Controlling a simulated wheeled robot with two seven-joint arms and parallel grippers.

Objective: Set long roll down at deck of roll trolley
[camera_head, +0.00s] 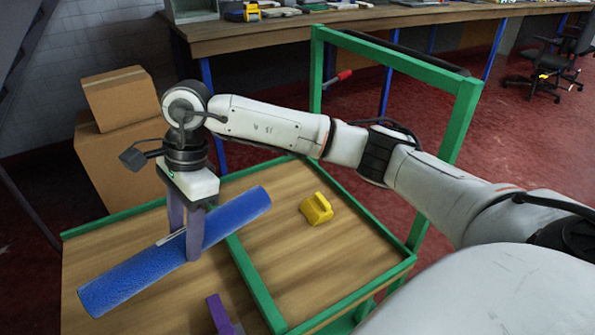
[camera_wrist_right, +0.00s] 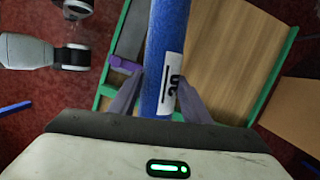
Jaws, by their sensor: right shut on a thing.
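The long roll is blue (camera_head: 130,276), with a white label marked in black (camera_wrist_right: 172,80) in the wrist view. My right gripper (camera_head: 194,250) points down and is shut on the roll near its middle. The roll lies level or nearly so, slanting from lower left to upper right over the wooden deck of the roll trolley (camera_head: 285,250). It crosses above a green bar on the deck. I cannot tell whether the roll touches the deck. The trolley has a green frame (camera_head: 460,130) with a tall handle end. My left gripper is not in view.
A yellow block-like thing (camera_head: 316,209) lies on the deck, right of the roll. A purple piece (camera_head: 218,314) stands at the near side. Cardboard boxes (camera_head: 118,98) are stacked behind left. A workbench (camera_head: 300,24) runs along the back. The deck's right part is mostly clear.

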